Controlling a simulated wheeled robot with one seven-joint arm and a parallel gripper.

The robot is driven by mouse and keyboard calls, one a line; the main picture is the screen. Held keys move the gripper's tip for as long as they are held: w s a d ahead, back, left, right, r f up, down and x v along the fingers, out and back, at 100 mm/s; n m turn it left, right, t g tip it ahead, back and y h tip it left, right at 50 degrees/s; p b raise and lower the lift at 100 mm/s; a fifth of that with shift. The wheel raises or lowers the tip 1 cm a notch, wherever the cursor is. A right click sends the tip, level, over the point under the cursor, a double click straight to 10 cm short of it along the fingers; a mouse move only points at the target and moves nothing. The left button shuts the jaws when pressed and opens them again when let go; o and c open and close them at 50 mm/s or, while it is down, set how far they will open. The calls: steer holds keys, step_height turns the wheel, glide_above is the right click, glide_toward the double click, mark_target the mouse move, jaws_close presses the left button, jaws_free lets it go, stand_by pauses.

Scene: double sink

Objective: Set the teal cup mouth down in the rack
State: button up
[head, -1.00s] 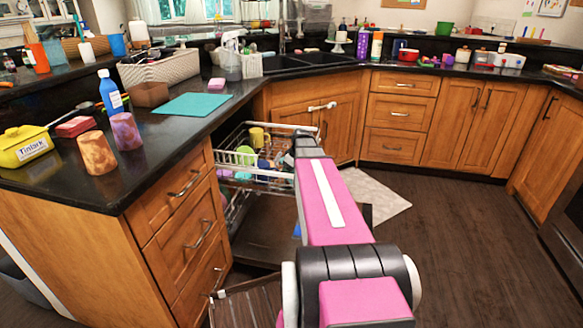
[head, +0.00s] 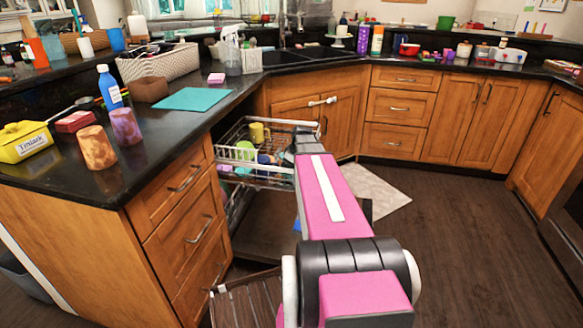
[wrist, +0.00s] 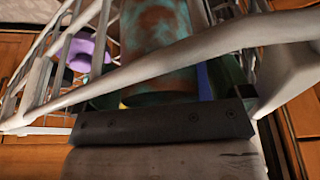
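A cup with mottled teal and rust-brown colouring (wrist: 158,45) fills the upper middle of the wrist view, just beyond the dark front edge of my gripper (wrist: 165,122). A pale rack bar crosses in front of it. Its mouth is not clearly visible, and I cannot tell whether my fingers hold it. In the head view, the pulled-out upper rack (head: 238,178) of the dishwasher stands left of my arm. My gripper is hidden there behind the arm.
The rack also holds a yellow mug (head: 259,132) and a green item (head: 245,150). A purple item (wrist: 90,52) lies behind the wires in the wrist view. Two mottled cups, one orange-brown (head: 96,147) and one purple (head: 125,126), stand on the left counter. The floor at right is clear.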

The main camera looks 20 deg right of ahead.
steer(key=v, duration=1)
steer(key=shift+s+d+r, duration=0.1)
steer(key=shift+s+r, duration=0.05)
steer(key=shift+r, duration=0.2)
steer(key=shift+s, duration=0.1)
